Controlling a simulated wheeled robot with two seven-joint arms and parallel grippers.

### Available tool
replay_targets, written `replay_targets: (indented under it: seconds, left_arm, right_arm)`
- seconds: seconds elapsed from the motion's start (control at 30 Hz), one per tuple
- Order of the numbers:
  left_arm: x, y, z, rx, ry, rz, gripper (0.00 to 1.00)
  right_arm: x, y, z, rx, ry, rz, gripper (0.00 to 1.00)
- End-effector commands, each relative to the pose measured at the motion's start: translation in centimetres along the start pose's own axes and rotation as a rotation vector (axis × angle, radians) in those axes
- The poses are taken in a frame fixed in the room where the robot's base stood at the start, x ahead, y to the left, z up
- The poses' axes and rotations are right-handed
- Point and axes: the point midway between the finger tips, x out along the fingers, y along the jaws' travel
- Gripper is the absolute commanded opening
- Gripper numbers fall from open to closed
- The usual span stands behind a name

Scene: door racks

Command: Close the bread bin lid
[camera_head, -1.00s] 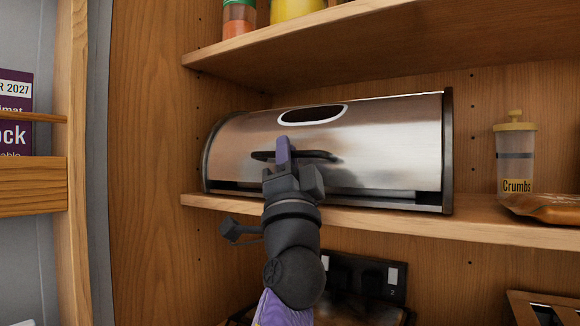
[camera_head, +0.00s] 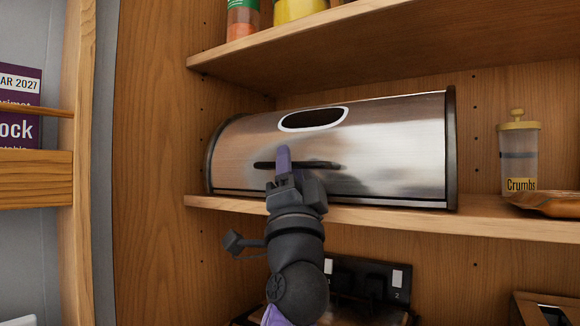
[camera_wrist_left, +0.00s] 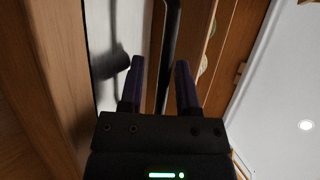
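The bread bin (camera_head: 451,150) is a wide metal box with dark end panels, standing on the middle shelf. Its shiny lid (camera_head: 390,140) is down, with its lower edge at the base and no dark gap showing there. The lid has a dark bar handle (camera_head: 325,164) and an oval opening. My left gripper (camera_head: 284,163) is at the handle, with a purple finger in front of the lid. In the left wrist view its two fingers (camera_wrist_left: 160,75) are apart, with the dark bar (camera_wrist_left: 167,60) between them and gaps beside it. My right gripper is out of view.
A Crumbs jar (camera_head: 518,160) and a wooden dish (camera_head: 548,201) stand right of the bin. The upper shelf (camera_head: 330,45) overhangs it, holding jars. A rack with a purple box (camera_head: 20,110) is at the left. Dark sockets (camera_head: 370,280) are below the shelf.

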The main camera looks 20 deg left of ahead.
Motion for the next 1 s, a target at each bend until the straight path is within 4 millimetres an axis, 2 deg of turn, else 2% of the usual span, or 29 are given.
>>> replay_targets:
  seconds: [0.37, 0.47, 0.7, 0.8, 1.0]
  left_arm:
    - [-0.2, -0.1, 0.0, -0.001, 0.001, -0.003, 0.51]
    - [-1.6, 0.0, 0.0, -0.001, 0.000, -0.002, 0.51]
    - [-7.3, 0.2, 0.1, -0.002, 0.000, 0.002, 0.51]
    - [-9.1, 0.1, 0.1, -0.001, -0.001, 0.001, 0.51]
    - [-10.0, -0.1, 0.0, 0.000, 0.000, -0.002, 0.51]
  right_arm:
    - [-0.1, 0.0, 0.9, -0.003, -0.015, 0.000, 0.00]
    - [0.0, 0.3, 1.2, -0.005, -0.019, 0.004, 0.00]
    - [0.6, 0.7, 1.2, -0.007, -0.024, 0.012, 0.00]
    - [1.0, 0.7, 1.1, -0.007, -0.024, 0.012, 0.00]
    - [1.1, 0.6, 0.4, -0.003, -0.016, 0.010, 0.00]
